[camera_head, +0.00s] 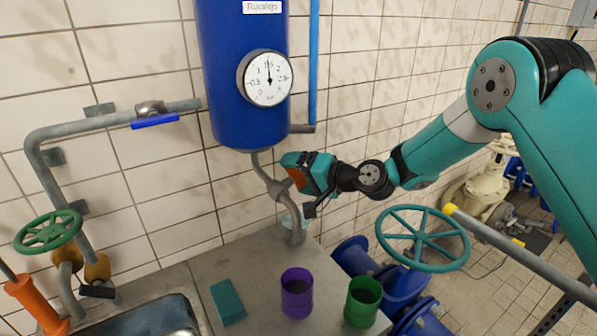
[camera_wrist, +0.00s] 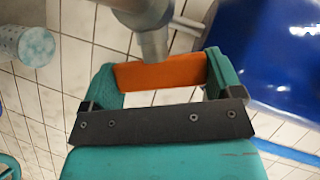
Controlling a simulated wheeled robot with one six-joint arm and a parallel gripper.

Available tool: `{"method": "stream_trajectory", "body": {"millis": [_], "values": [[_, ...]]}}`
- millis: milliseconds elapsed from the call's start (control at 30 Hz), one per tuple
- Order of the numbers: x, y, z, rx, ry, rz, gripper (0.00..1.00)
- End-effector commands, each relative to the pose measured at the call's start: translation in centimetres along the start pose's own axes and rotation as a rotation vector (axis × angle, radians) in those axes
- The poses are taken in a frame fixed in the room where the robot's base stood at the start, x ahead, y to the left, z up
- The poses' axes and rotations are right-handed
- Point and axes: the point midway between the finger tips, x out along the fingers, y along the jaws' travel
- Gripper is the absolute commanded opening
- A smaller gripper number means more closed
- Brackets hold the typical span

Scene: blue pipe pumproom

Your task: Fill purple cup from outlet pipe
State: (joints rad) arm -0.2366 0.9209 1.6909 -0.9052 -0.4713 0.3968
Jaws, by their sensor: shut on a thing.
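The purple cup (camera_head: 297,296) stands upright on the grey counter, nearer the front than the outlet pipe and not beneath it. Its inside looks dark, and I cannot tell whether it holds liquid. The outlet pipe (camera_head: 265,175) comes down from the blue tank, passes a joint and bends toward the counter. My gripper (camera_head: 298,175) is beside this pipe and shut on an orange handle. In the wrist view, the orange handle (camera_wrist: 160,75) lies between my teal fingers, next to the grey pipe joint (camera_wrist: 150,35).
A green cup (camera_head: 362,303) stands right of the purple cup. A teal block (camera_head: 227,301) lies left of it. A pale blue speckled container (camera_wrist: 22,43) shows in the wrist view. The blue tank (camera_head: 240,110) bears a gauge (camera_head: 267,78). A teal handwheel (camera_head: 422,238) stands at right.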

Motion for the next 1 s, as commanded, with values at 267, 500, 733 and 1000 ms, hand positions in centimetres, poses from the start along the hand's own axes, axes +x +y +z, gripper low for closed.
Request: {"method": "stream_trajectory", "body": {"millis": [267,500,733,1000], "values": [[0.0,0.0,0.0,0.001,0.001,-0.001,1.0],[-1.4,0.3,-0.1,0.001,0.003,0.0,1.0],[-6.6,0.6,0.0,0.001,0.007,-0.001,1.0],[-13.3,0.5,0.0,0.001,0.007,0.0,1.0]]}}
